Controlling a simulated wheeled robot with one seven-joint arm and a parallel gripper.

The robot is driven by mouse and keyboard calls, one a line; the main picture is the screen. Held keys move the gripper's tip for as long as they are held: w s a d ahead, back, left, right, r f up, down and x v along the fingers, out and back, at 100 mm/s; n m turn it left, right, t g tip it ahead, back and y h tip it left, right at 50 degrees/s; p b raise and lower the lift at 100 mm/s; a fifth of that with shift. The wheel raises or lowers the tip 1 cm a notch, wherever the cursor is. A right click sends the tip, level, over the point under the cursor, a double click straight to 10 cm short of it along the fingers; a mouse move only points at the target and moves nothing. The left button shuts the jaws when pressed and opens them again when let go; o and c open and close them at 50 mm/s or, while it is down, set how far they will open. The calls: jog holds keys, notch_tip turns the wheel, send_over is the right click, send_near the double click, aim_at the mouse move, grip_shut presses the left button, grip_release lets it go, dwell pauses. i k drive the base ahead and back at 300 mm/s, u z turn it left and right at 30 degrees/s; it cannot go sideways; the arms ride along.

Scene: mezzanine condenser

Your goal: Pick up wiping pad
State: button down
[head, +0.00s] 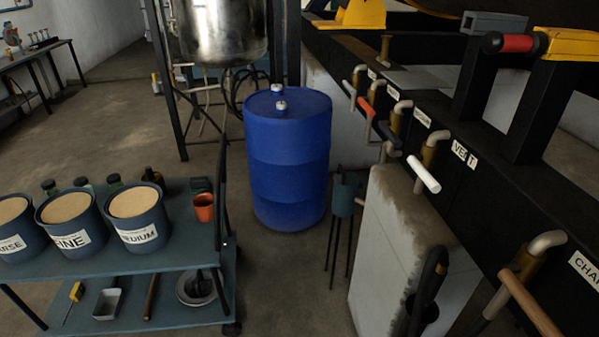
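I cannot make out a wiping pad for certain in the head view. The blue cart (180,248) at the left holds buckets and small items on top and several tools on its lower shelf, but none is clearly a pad. My gripper does not show in this view.
Buckets labelled FINE (72,240) and MEDIUM (137,236) stand on the cart near an orange cup (204,213). A blue drum (288,160) stands mid-floor. Labelled valve handles, one white (424,175), stick out from the black bench at right. Floor between cart and drum is clear.

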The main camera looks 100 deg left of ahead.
aim_at(197, 185)
jog(key=u, duration=4.3)
